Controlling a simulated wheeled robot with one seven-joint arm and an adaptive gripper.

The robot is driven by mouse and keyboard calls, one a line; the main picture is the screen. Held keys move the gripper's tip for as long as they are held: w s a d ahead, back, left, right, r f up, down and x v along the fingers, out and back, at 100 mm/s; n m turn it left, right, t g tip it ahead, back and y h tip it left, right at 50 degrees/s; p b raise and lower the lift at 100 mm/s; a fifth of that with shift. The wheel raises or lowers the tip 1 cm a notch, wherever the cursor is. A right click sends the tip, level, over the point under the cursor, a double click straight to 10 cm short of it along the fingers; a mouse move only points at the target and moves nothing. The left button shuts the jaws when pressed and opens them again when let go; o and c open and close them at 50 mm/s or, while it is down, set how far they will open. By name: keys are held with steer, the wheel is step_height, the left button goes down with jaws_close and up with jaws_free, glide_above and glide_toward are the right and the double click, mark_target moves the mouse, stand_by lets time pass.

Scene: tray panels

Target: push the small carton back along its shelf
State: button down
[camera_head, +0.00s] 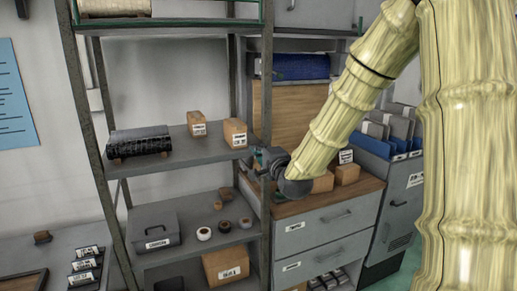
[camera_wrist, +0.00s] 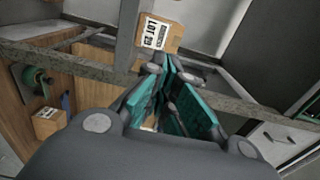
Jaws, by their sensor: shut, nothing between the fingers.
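Two small brown cartons with white labels stand on the middle shelf (camera_head: 180,152) in the head view. One carton (camera_head: 196,124) is further left, and the other carton (camera_head: 235,133) is near the right upright; I cannot tell which the task names. My gripper (camera_head: 258,160) is beside that upright, a little below and right of the right-hand carton. In the wrist view, my gripper's teal fingers (camera_wrist: 167,68) are shut and empty. They point at a labelled carton (camera_wrist: 172,32) behind a shelf rail. Their tips overlap its lower edge in the picture; I cannot tell whether they touch.
A dark ribbed roll (camera_head: 138,142) lies left on the same shelf. The rack's right upright (camera_head: 267,120) stands close to my gripper. Below are a grey box (camera_head: 155,227), tape rolls (camera_head: 204,233) and a larger carton (camera_head: 226,265). A drawer cabinet (camera_head: 318,232) stands right.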

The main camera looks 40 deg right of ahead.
mark_target(244, 135)
steer(key=shift+p+x, duration=2.3)
steer(key=shift+x, duration=3.65)
steer(key=shift+a, duration=0.1)
